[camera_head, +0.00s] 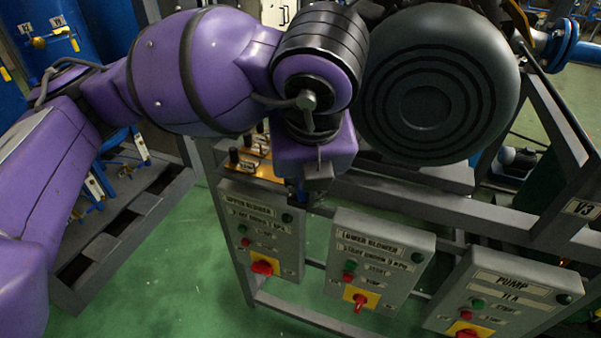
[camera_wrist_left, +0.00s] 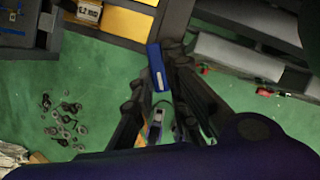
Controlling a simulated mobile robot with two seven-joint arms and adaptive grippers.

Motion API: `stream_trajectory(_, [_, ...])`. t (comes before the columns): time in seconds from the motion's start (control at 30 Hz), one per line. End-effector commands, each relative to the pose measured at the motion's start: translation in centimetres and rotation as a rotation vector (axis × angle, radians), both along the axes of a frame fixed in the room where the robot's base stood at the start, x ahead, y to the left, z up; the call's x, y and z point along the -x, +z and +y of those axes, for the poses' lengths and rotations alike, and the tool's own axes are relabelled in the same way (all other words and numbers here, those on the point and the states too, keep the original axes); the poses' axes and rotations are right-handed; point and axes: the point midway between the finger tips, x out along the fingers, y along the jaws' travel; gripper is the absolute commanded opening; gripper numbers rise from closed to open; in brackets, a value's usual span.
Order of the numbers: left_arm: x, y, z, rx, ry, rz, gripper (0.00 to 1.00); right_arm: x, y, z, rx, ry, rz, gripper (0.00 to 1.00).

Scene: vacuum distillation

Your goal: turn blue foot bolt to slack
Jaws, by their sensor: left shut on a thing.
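In the left wrist view a small blue block with a pale mark, which looks like the blue foot bolt (camera_wrist_left: 157,65), sits between the fingertips of my left gripper (camera_wrist_left: 160,82). The dark fingers reach up on both sides of it and are shut on it. In the head view my left gripper (camera_head: 304,190) points down at the frame's top rail, above the upper blower box. My purple wrist covers most of it there, and the blue bolt is hidden. How far the bolt is turned cannot be told. My right gripper is not in view.
Control boxes for the upper blower (camera_head: 270,216), lower blower (camera_head: 380,248) and pump (camera_head: 510,290) hang on the grey frame below. A large dark round motor (camera_head: 430,90) stands close right of my left wrist. Loose small parts (camera_wrist_left: 65,125) lie on the green floor.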

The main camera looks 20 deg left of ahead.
Motion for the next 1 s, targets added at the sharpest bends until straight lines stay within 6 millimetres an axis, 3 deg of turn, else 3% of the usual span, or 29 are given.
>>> stream_trajectory(0.5, [-0.04,-0.01,-0.04,0.002,0.022,0.0,0.0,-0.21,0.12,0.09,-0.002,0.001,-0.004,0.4])
stream_trajectory(0.53, [-0.04,-0.02,-0.03,0.002,0.022,0.0,0.17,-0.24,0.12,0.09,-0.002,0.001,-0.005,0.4])
stream_trajectory(0.67, [-0.04,-0.02,-0.03,0.002,0.021,0.0,0.33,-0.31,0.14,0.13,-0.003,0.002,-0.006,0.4])
stream_trajectory(1.0, [0.0,0.18,-0.06,0.001,0.019,-0.002,0.33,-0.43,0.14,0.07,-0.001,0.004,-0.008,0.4])
